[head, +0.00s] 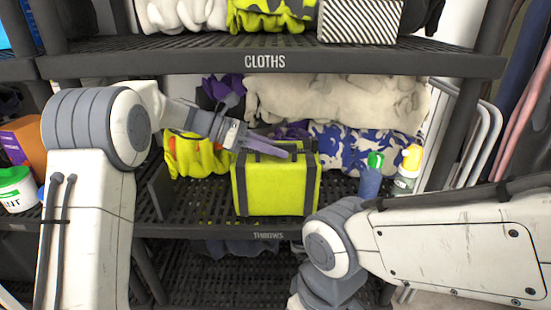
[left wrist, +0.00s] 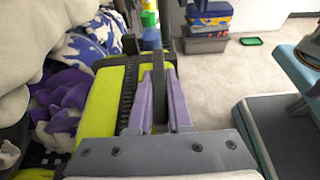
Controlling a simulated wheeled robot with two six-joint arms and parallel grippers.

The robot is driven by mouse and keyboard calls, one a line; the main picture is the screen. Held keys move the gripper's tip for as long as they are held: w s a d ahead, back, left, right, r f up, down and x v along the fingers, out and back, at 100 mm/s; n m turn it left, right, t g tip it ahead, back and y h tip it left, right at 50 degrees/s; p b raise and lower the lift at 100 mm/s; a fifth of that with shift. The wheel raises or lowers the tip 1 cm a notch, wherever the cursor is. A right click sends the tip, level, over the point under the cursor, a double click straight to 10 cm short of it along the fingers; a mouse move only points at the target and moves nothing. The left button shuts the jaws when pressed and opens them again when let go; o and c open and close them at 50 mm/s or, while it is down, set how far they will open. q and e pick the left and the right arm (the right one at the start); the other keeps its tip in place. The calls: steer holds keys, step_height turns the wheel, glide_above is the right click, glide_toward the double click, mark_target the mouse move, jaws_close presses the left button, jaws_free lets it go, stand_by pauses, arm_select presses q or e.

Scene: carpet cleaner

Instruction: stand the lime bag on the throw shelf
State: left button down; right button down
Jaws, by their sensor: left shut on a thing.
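The lime bag (head: 275,190), boxy with dark straps and edges, is upright at the front of the shelf labelled THROWS (head: 268,236). I cannot tell whether its base rests on the shelf or hangs just above it. My left gripper (head: 288,150) reaches in from the left, at the bag's top. In the left wrist view, the purple fingers (left wrist: 159,108) are closed around the dark handle, with the lime bag (left wrist: 100,105) beside them. My right arm shows at lower right, but its gripper is out of view.
Folded cream (head: 335,102) and blue-white throws (head: 350,150) lie behind the bag. A yellow patterned cloth (head: 193,155) is at its left. Bottles (head: 370,178) stand to its right. The CLOTHS shelf edge (head: 265,64) runs overhead. A grey upright (head: 160,190) stands at left.

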arm_select(q)
steer(key=shift+f, duration=0.5)
steer(key=shift+r, duration=0.1)
arm_select(e)
steer(key=shift+f, duration=0.35)
arm_select(q)
steer(key=c, duration=1.3)
jaws_free()
steer(key=shift+f, duration=0.3)
steer(key=o, duration=0.5)
steer(key=shift+c, duration=0.2)
steer(key=shift+r, duration=0.1)
